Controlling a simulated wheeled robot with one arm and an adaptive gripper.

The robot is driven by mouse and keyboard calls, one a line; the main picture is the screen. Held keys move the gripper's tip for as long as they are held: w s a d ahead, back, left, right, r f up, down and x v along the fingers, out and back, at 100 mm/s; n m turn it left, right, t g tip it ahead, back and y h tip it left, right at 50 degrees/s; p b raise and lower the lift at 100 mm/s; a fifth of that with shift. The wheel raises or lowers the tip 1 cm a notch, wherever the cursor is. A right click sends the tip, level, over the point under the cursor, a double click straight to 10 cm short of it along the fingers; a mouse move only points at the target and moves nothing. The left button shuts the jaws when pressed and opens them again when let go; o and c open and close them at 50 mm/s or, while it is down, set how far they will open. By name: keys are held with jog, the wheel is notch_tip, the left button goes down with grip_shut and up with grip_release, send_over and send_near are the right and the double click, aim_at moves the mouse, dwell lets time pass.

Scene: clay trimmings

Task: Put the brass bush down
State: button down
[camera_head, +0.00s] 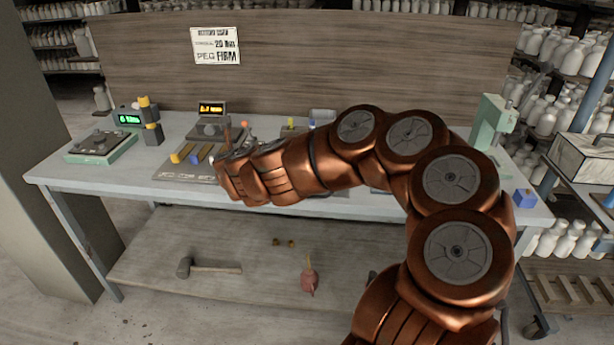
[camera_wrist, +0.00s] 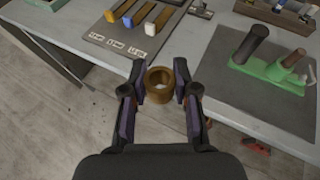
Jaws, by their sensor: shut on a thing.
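The brass bush (camera_wrist: 159,86) shows in the wrist view as a short brown-gold ring, its round opening facing the camera. My gripper (camera_wrist: 160,93) has one finger on each side of it and is shut on it. The bush lies over the front edge area of the pale table (camera_wrist: 187,45) in the picture; I cannot tell its height above the surface. In the head view my copper arm reaches left across the table and hides the bush.
A dark mat (camera_wrist: 125,28) holds colored bars and white labels. A green fixture (camera_wrist: 262,72) with dark and brown upright pegs stands on another mat at right. In the head view a mallet (camera_head: 207,267) and a reddish bulb (camera_head: 309,277) lie on the lower shelf.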

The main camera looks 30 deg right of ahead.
jog(key=s+d+f+n+y+b, duration=0.1)
jog(key=s+d+f+y+b, duration=0.2)
jog(key=d, duration=0.5)
jog(key=s+d+f+n+b, duration=0.2)
jog(key=d+f+b, duration=0.2)
jog(key=d+b, duration=0.3)
jog(key=s+d+f+n+y+b, duration=0.3)
jog(key=s+d+y+b, duration=0.15)
jog(key=s+d, duration=0.55)
jog(key=shift+h, duration=0.45)
jog(key=w, duration=0.4)
jog(key=w+f+b, duration=0.1)
jog(key=w, duration=0.4)
jog(key=w+b, duration=0.1)
jog(key=w, duration=0.4)
jog(key=shift+d+f, duration=0.2)
jog(key=shift+f, duration=0.05)
jog(key=shift+w+f, duration=0.1)
jog(key=shift+w, duration=0.2)
notch_tip(320, 180, down, 3)
jog(key=shift+s+f+b, duration=0.1)
jog(key=shift+f+b, duration=0.1)
jog(key=shift+b, duration=0.35)
